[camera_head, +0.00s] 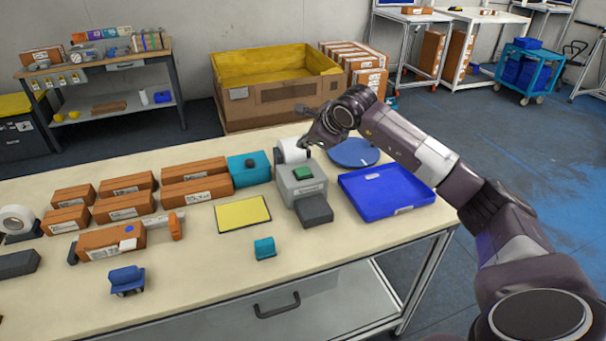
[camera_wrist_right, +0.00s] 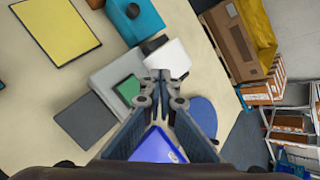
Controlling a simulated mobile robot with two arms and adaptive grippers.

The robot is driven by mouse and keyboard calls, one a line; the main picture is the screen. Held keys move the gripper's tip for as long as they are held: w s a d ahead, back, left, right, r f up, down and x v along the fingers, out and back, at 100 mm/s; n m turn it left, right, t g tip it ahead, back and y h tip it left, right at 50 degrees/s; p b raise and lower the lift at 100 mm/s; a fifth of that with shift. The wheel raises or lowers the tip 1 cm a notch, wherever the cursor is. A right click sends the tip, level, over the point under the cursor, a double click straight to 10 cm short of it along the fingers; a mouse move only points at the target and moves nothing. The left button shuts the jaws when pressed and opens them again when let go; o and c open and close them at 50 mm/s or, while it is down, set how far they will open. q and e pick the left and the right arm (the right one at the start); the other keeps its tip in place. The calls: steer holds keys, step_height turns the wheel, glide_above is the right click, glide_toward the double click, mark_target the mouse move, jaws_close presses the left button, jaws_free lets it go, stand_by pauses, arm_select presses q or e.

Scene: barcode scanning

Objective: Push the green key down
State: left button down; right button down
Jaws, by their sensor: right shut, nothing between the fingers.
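The green key (camera_head: 302,173) sits on top of the grey device (camera_head: 301,191) on the table. The key also shows in the right wrist view (camera_wrist_right: 128,89), left of the fingertips, with nothing covering it. A white roll (camera_head: 294,152) sits at the back of the device. My right gripper (camera_head: 307,149) is shut and empty, above the back of the device near the roll. In the wrist view its fingertips (camera_wrist_right: 160,77) overlap the roll's near edge, and they look apart from the key. My left gripper is not in view.
A blue tray (camera_head: 388,190) and a blue disc (camera_head: 353,152) lie right of the device. A teal box (camera_head: 249,169), a yellow pad (camera_head: 242,213) and several brown boxes lie to its left. A dark grey block (camera_head: 314,209) is at its front. The front right table surface is clear.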

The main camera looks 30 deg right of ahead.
mark_target(301, 169)
steer(key=shift+f+b, duration=1.8)
steer(key=shift+f, duration=1.3)
steer(key=shift+f+b, duration=0.45)
steer(key=shift+b, duration=0.1)
steer(key=shift+s+f+b, duration=0.1)
steer(key=shift+f+b, duration=0.55)
steer(key=shift+f, duration=0.1)
steer(key=shift+r, duration=0.1)
steer(key=shift+r+p, duration=0.6)
steer(key=shift+r, duration=0.45)
steer(key=shift+r+p, duration=1.4)
steer(key=shift+r, duration=1.1)
